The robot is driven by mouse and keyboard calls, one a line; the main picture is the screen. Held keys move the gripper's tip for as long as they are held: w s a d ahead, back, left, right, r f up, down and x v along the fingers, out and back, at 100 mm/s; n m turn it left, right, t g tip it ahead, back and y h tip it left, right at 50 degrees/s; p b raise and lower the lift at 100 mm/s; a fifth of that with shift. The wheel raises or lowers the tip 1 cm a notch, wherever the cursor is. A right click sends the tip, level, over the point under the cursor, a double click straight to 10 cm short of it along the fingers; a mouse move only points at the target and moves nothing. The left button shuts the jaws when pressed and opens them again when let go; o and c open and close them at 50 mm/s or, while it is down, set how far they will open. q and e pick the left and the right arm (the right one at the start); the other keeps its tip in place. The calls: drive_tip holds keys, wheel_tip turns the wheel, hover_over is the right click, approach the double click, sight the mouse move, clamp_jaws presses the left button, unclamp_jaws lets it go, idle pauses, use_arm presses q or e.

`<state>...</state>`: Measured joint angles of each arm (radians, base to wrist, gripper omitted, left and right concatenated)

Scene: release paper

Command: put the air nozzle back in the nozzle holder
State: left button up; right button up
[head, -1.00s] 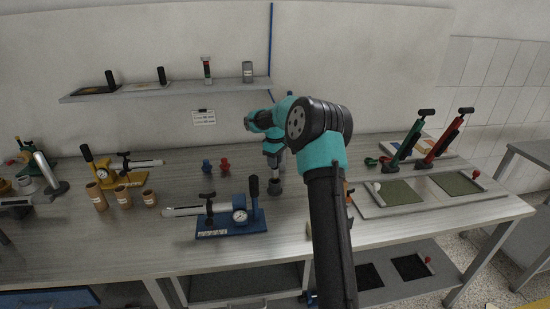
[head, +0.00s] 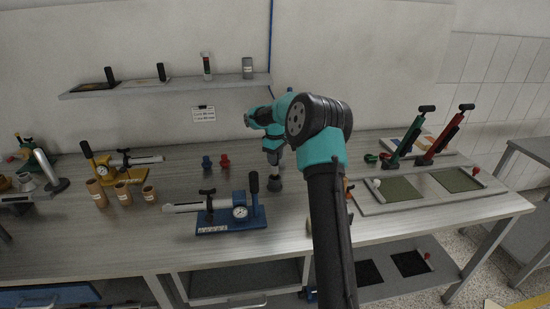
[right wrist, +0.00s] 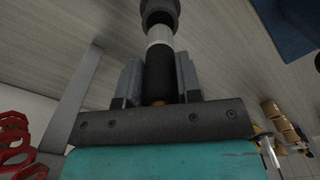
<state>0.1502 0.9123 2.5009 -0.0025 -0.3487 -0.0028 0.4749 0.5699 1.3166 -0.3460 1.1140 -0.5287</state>
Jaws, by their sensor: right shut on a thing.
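My right gripper (right wrist: 159,88) is shut on a dark cylindrical piece (right wrist: 160,68), which I take to be the air nozzle. In the right wrist view it has a black body between the fingers, a pale band beyond them and a wider dark round end at the top edge. In the head view the right gripper (head: 273,165) points down over the middle of the bench, with a dark end (head: 274,186) below it at the bench surface. I cannot tell whether that end is the nozzle's own or a separate holder. My left gripper is not in view.
A blue gauge device (head: 238,213) stands just left of the gripper. Blue and red small pieces (head: 225,161) sit behind it. Wooden cups (head: 123,194) stand further left. Framed panels (head: 398,190) and red and green pumps (head: 440,138) are at the right. A shelf (head: 180,84) hangs behind.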

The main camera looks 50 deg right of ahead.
sight(275, 169)
drive_tip(key=shift+f, duration=3.05)
idle(0.6)
drive_tip(key=o, duration=1.1)
drive_tip(key=shift+c, duration=0.2)
drive_tip(key=shift+r, duration=0.15)
wheel_tip(275, 169, up, 17)
drive_tip(key=shift+r, duration=0.1)
idle(0.5)
